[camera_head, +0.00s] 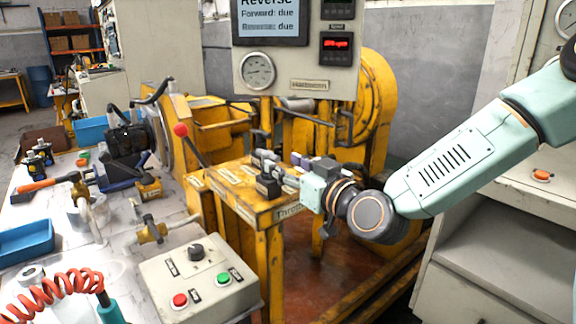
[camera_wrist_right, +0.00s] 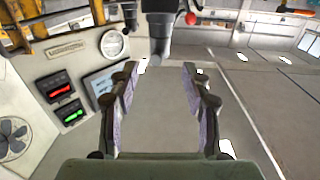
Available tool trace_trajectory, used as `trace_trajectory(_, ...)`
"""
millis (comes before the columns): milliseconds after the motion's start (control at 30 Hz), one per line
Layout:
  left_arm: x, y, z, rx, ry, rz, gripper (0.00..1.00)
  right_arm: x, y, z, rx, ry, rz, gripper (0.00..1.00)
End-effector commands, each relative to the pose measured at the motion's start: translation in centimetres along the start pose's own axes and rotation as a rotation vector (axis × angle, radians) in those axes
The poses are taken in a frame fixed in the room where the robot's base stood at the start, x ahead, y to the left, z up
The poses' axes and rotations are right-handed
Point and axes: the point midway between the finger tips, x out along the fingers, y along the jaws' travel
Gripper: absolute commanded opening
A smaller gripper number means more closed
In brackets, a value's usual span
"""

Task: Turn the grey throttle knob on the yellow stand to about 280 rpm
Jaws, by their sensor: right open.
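The yellow stand (camera_head: 262,215) carries a label that begins "Thro". The grey throttle knob (camera_head: 269,167) appears to sit on top, above a dark block, partly hidden by my gripper. My right gripper (camera_head: 285,170) reaches in from the right, low over the stand. In the right wrist view its two fingers (camera_wrist_right: 159,72) are apart with nothing between the pads. A grey upright part, likely the knob (camera_wrist_right: 158,40), shows just beyond the fingertips; I cannot tell whether they touch it. The red speed display (camera_head: 336,45) is lit, its digits unclear. My left gripper is not in view.
A red-balled lever (camera_head: 181,130) stands left of the stand. A grey control box (camera_head: 190,275) with red and green buttons is in front. The gauge panel (camera_head: 300,75) rises behind. The workbench at left holds tools and a blue tray (camera_head: 25,238).

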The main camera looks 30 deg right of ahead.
Motion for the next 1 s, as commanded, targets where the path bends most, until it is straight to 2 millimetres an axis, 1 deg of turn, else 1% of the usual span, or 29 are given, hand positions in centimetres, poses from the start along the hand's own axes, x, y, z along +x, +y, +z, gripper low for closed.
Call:
trace_trajectory(167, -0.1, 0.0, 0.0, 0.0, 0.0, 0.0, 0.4, 0.0, 0.0, 0.0, 0.0, -0.002, 0.0, 0.48)
trace_trajectory(233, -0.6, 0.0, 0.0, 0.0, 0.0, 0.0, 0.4, -0.1, 0.0, 0.3, 0.002, -0.017, 0.0, 0.48)
trace_trajectory(267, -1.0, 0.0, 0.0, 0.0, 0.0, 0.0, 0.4, -0.1, 0.1, 0.4, 0.003, -0.028, 0.002, 0.48)
trace_trajectory(400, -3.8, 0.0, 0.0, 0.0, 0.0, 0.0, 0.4, 0.0, 0.7, 1.1, -0.019, -0.075, -0.004, 0.48)
trace_trajectory(500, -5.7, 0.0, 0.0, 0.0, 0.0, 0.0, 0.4, 0.4, 1.2, 1.3, -0.064, -0.078, -0.033, 0.48)
trace_trajectory(633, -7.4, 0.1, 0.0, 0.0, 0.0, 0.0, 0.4, 1.1, 1.4, 1.0, -0.14, -0.048, -0.095, 0.48)
trace_trajectory(800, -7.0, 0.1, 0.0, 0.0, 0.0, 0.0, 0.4, 1.7, 1.1, 0.4, -0.198, 0.013, -0.153, 0.48)
trace_trajectory(1000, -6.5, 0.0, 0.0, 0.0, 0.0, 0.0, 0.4, 2.5, 0.7, 0.5, -0.201, 0.015, -0.163, 0.48)
